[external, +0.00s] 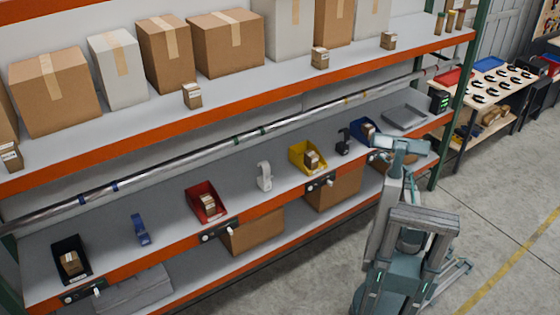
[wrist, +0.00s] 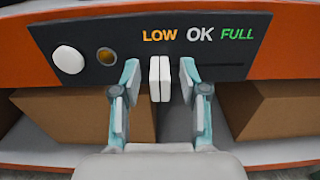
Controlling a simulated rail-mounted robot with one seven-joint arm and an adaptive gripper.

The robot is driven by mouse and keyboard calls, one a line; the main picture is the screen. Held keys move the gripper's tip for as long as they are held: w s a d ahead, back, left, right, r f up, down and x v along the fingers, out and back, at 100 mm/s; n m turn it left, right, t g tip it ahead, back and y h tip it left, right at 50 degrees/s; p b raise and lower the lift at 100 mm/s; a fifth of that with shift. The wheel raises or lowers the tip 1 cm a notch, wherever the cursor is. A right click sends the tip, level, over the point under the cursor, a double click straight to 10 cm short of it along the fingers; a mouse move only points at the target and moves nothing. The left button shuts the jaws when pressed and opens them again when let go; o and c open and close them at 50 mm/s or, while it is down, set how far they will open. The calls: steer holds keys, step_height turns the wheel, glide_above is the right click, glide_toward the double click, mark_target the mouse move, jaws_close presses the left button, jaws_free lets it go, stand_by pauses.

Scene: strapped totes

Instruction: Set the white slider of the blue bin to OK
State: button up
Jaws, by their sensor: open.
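The blue bin (external: 362,130) sits on the middle shelf in the external view, partly hidden by my arm. The wrist view shows a dark panel (wrist: 225,73) on the orange shelf edge, marked LOW, OK and FULL. Its white slider (wrist: 160,78) stands below the LOW mark, left of OK. My gripper (wrist: 159,90) is open, with one finger on each side of the slider and small visible gaps. In the external view my gripper (external: 377,156) is at the shelf edge in front of the blue bin; its fingers are too small to make out.
The panel also has a white round knob (wrist: 68,60) and an amber lamp (wrist: 107,57). Cardboard boxes (wrist: 268,112) stand below the panel. A yellow bin (external: 297,162), a red bin (external: 190,200) and a black bin (external: 57,250) stand farther left on the shelf.

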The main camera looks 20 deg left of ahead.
jaws_close()
steer(key=shift+w, duration=0.15)
stand_by(0.4)
